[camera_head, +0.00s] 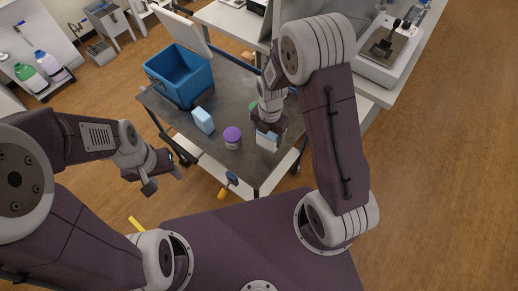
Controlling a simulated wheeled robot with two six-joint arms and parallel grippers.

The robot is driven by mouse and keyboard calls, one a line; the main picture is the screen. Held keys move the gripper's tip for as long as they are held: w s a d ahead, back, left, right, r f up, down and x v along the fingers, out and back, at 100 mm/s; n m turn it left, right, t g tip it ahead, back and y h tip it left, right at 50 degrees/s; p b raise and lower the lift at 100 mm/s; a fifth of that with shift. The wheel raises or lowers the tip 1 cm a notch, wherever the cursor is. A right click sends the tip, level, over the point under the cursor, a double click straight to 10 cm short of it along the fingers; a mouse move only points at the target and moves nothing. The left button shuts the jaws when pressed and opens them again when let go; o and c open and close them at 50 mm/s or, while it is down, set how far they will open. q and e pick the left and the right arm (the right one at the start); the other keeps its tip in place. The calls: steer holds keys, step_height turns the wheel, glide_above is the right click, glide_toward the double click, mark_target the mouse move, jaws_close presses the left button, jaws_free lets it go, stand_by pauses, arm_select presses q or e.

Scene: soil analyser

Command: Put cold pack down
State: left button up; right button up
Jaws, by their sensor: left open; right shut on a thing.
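A light blue cold pack (266,141) is in my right gripper (268,130), over the near right part of the grey cart top (188,118). I cannot tell whether the pack touches the cart top. A second light blue pack (203,120) stands on the cart to the left. My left gripper (162,178) is open and empty, off the cart's left front side.
A purple-lidded jar (232,137) stands between the two packs. A blue cooler box (178,75) with its white lid (180,27) open stands at the cart's back left. A green object (252,107) is partly hidden behind my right gripper. A bench with a scale (386,72) stands at right.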

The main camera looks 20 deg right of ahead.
steer(key=w+d+r, duration=0.3)
steer(key=d+r, duration=0.1)
steer(key=d, duration=0.2)
steer(key=shift+w, duration=0.15)
